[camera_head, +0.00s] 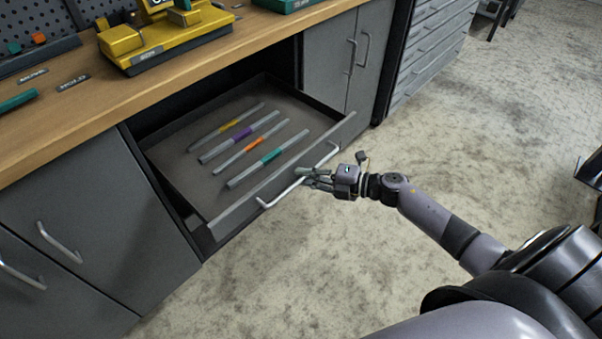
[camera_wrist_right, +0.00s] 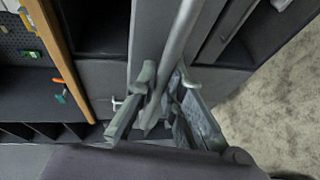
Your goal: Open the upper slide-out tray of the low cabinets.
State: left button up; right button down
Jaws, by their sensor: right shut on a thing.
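The upper slide-out tray (camera_head: 213,222) is pulled out from the low cabinets (camera_head: 100,235). Several pens with coloured bands lie on its floor, among them one with a teal band (camera_head: 268,157). A pale bar handle (camera_head: 275,202) runs along the tray's front. My right gripper (camera_head: 312,178) is at the handle's right part, shut on it. In the right wrist view the handle bar (camera_wrist_right: 178,50) passes between the fingers of the right gripper (camera_wrist_right: 160,90). My left gripper is not in view.
The wooden worktop (camera_head: 110,95) above carries a yellow device (camera_head: 165,40). Closed cabinet doors with handles stand left and right of the tray, and a grey drawer unit (camera_head: 430,45) stands behind.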

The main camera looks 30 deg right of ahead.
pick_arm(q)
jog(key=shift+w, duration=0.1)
pick_arm(e)
jog(key=c, duration=1.7)
grip_release()
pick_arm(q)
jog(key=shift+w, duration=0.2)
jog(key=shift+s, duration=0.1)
pick_arm(e)
jog(key=shift+s+d, duration=0.1)
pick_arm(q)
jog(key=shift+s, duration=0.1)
pick_arm(e)
jog(key=v, duration=1.1)
jog(key=shift+s+d+r, duration=0.2)
jog(key=shift+s+d, duration=0.05)
jog(key=shift+s, duration=0.05)
jog(key=shift+f, duration=0.15)
